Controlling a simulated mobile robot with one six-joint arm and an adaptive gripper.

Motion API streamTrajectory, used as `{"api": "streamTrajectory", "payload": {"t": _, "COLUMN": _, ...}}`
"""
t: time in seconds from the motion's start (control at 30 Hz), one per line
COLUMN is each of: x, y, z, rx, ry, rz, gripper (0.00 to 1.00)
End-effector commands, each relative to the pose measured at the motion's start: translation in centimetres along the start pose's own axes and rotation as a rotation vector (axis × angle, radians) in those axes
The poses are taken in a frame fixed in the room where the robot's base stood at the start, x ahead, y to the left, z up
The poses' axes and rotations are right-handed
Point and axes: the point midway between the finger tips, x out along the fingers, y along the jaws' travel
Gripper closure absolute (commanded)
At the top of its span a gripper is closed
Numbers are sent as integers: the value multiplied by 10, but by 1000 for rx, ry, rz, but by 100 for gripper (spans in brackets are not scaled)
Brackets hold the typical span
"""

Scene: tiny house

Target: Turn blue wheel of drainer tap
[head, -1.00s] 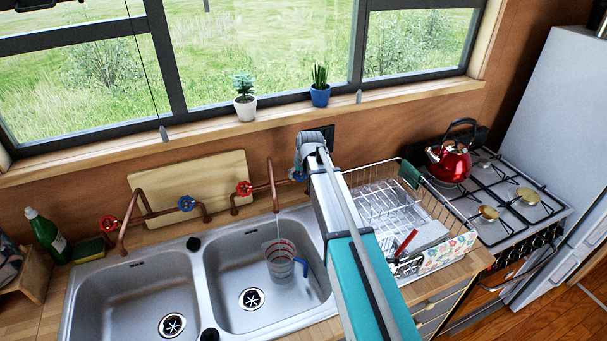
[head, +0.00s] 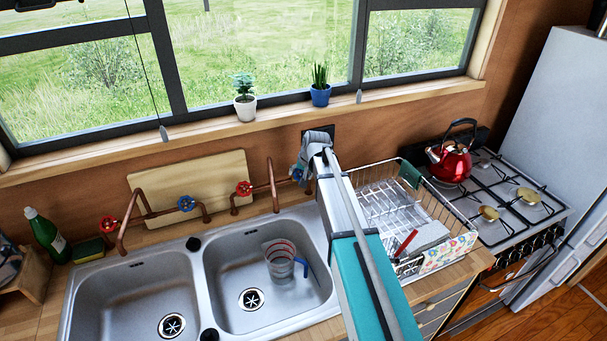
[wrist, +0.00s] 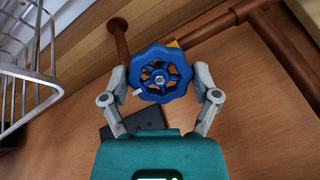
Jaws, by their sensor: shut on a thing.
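The blue wheel (wrist: 160,73) of the tap on the drainer side sits between the two fingers of my gripper (wrist: 162,80) in the wrist view, one finger pressed to each side of its rim. In the head view only a bit of this wheel (head: 297,174) shows beside my gripper (head: 301,166), and my arm hides part of the area. The copper pipe (head: 272,180) with its spout rises left of it and hangs over the right sink bowl. A clear measuring cup (head: 281,258) with a blue handle stands in that bowl under the spout.
A red wheel (head: 244,188) is on the same tap. A second tap has a blue wheel (head: 186,203) and a red wheel (head: 109,224). The wire dish drainer (head: 446,200) stands close right of my arm. Two potted plants (head: 245,108) (head: 320,95) stand on the sill above.

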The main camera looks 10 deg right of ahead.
Motion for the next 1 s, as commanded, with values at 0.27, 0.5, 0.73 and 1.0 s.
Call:
{"api": "streamTrajectory", "payload": {"t": 0.27, "x": 0, "y": 0, "z": 0, "rx": 5, "ry": 0, "rz": -2, "gripper": 18}}
{"api": "streamTrajectory", "payload": {"t": 0.5, "x": 0, "y": 0, "z": 0, "rx": 3, "ry": 0, "rz": -2, "gripper": 0}}
{"api": "streamTrajectory", "payload": {"t": 0.73, "x": 0, "y": 0, "z": 0, "rx": 3, "ry": 0, "rz": -1, "gripper": 0}}
{"api": "streamTrajectory", "payload": {"t": 1.0, "x": -1, "y": 2, "z": 0, "rx": 3, "ry": -1, "rz": -1, "gripper": 0}}
